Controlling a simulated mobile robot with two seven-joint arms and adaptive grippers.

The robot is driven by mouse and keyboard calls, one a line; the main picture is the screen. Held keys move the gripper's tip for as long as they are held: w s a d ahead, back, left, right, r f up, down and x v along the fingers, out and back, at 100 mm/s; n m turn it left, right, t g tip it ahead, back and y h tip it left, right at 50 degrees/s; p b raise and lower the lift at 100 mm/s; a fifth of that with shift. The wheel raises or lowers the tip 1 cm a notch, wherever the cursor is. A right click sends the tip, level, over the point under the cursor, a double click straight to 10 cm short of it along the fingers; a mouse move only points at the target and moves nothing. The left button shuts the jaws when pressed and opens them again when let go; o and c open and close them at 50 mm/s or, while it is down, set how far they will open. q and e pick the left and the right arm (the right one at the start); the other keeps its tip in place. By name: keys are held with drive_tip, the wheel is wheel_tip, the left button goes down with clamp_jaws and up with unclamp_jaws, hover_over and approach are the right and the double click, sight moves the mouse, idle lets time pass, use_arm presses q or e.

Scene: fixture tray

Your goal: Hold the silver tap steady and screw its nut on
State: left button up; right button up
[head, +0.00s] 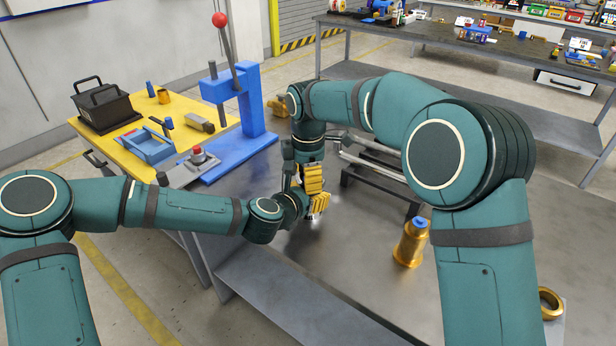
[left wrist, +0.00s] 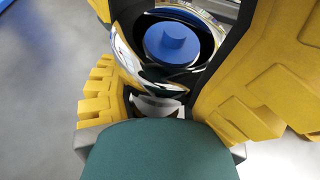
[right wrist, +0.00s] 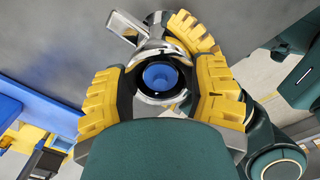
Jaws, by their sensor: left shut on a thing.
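The silver tap (right wrist: 125,26) is mostly hidden in the head view; only a shiny bit (head: 314,222) shows below the grippers. My left gripper (head: 318,204) is shut on the tap, with yellow fingers around its body. In the left wrist view its blue end (left wrist: 172,42) sits inside a shiny silver rim (left wrist: 127,58). My right gripper (head: 312,180) is just above the left one, its fingers on both sides of a silver ring (right wrist: 143,99), which looks like the nut. The ring surrounds the blue end. I cannot tell whether those fingers press on it or whether it is threaded.
A gold tap with a blue top (head: 411,245) stands on the grey metal table (head: 350,265), right of my grippers. A gold ring (head: 551,304) lies at the right. A dark rack with metal bars (head: 375,178) stands behind. A blue press (head: 240,120) is at the left.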

drive_tip(key=shift+s+a+f, duration=0.25)
drive_tip(key=shift+s+a, duration=0.05)
drive_tip(key=shift+a, duration=0.05)
drive_tip(key=o, duration=0.4)
drive_tip(key=shift+o, duration=0.2)
drive_tip(key=shift+d+r, duration=0.1)
drive_tip(key=shift+r, duration=0.4)
drive_tip(key=n, duration=0.1)
drive_tip(key=r+n, duration=0.1)
drive_tip(key=n, duration=0.2)
drive_tip(key=shift+r+n, duration=0.3)
drive_tip(key=shift+r, duration=0.05)
drive_tip(key=n, duration=0.2)
drive_tip(key=r+n, duration=0.1)
drive_tip(key=shift+w+r+n, duration=0.1)
drive_tip(key=shift+r+n, duration=0.2)
drive_tip(key=shift+n, duration=0.1)
drive_tip(key=r+n, duration=0.1)
drive_tip(key=n, duration=0.2)
drive_tip(key=shift+w+r+n, duration=0.1)
drive_tip(key=shift+r+n, duration=0.25)
drive_tip(key=shift+n, duration=0.05)
drive_tip(key=r+n, duration=0.1)
drive_tip(key=n, duration=0.1)
drive_tip(key=r+n, duration=0.1)
drive_tip(key=n, duration=0.1)
drive_tip(key=shift+w+d+r+n, duration=0.1)
drive_tip(key=shift+w+d+n, duration=0.05)
drive_tip(key=shift+d+n, duration=0.2)
drive_tip(key=shift+f, duration=4)
